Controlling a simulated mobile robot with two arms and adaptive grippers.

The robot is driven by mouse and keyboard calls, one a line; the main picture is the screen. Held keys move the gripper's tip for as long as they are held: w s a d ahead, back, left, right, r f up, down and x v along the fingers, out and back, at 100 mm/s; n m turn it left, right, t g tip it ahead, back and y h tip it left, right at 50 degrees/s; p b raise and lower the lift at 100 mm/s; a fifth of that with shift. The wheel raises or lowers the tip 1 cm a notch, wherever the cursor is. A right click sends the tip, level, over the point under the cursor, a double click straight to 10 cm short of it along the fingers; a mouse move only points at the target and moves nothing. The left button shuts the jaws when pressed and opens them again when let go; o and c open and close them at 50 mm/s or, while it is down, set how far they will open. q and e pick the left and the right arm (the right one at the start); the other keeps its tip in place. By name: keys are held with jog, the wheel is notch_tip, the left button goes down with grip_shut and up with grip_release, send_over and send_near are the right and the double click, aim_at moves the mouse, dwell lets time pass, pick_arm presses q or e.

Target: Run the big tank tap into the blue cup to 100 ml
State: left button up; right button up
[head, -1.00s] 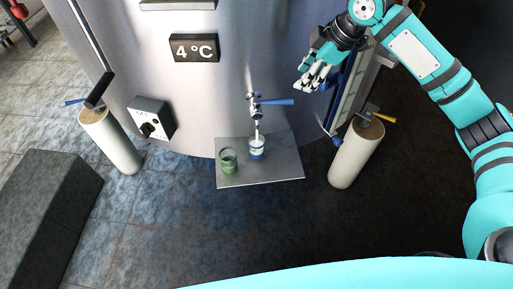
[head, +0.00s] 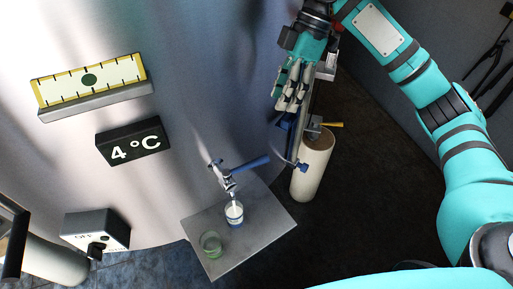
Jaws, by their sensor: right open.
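The blue cup (head: 235,216) stands upright on the grey shelf (head: 265,222), directly under the tap (head: 226,180) on the big tank (head: 190,60). White shows in the cup, but its level against any marks is too small to read. The tap's blue lever (head: 250,165) points right and slightly up. I cannot tell clearly whether liquid runs from the spout. My right gripper (head: 289,101) is open and empty, above and to the right of the tap, near the blue part beside the tank. My left gripper is out of view.
A green cup (head: 211,244) stands left of the blue cup on the shelf. A cream post (head: 315,165) with a yellow lever stands at right. A switch box (head: 96,231), a 4 °C sign (head: 133,141) and a yellow-edged gauge (head: 90,85) are on the tank.

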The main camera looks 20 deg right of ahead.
aim_at(261, 157)
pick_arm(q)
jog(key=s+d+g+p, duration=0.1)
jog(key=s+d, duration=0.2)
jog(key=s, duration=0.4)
pick_arm(e)
jog(key=x, duration=0.4)
jog(key=p+x, duration=0.1)
jog(key=x, duration=0.8)
jog(key=shift+s+f+p, duration=0.15)
jog(key=shift+s+p, duration=0.15)
jog(key=shift+p, duration=0.1)
jog(key=x, duration=0.3)
jog(key=shift+d+f, duration=0.1)
jog(key=shift+f, duration=0.15)
jog(key=c, duration=0.9)
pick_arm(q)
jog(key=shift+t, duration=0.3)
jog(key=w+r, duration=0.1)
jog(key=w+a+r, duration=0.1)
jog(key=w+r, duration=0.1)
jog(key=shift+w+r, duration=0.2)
pick_arm(e)
grip_shut()
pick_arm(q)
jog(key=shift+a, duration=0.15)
